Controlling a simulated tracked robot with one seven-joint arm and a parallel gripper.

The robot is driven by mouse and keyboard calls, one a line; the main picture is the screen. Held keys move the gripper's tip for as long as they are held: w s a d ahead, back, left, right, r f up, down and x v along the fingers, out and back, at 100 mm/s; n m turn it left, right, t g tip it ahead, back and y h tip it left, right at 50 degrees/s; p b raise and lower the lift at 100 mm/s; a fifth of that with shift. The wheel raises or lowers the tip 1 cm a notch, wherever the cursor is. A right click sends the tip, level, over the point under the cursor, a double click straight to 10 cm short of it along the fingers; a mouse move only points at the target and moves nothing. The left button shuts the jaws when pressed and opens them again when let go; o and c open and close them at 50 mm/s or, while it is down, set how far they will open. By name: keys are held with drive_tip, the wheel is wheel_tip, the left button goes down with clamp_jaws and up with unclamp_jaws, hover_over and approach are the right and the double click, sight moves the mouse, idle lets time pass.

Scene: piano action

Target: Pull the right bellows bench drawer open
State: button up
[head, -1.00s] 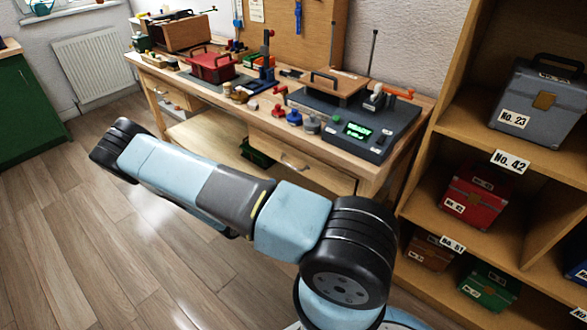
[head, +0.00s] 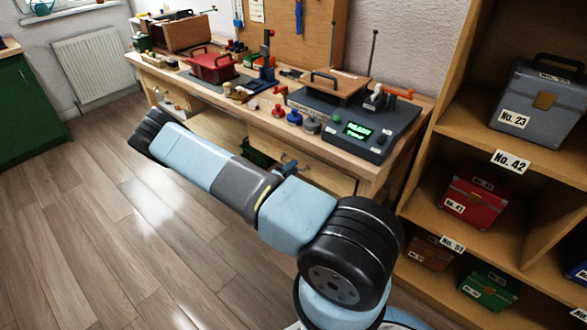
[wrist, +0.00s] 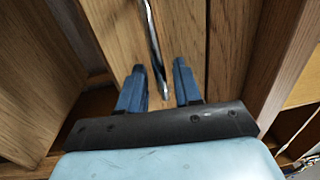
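The right bellows bench drawer (head: 325,178) is a light wooden front under the right end of the bench, and it looks closed. In the wrist view its wooden face (wrist: 182,28) fills the upper middle. A metal bar handle (wrist: 152,38) runs down that face, its lower end lying between the two blue fingers. My gripper (wrist: 159,68) is open, with one finger on each side of the handle and a visible gap on both sides. In the head view a blue part of my gripper (head: 288,165) shows at the drawer front; my arm hides the rest.
The bench top (head: 260,108) carries a dark device with a green display (head: 358,131), a red case (head: 212,67) and small coloured parts. A wooden shelf (head: 462,137) with labelled cases stands close on the right. The floor (head: 110,215) at left is clear.

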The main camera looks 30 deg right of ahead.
drive_tip(key=shift+w+d, duration=0.15)
drive_tip(key=shift+d, duration=0.25)
clamp_jaws()
idle(0.4)
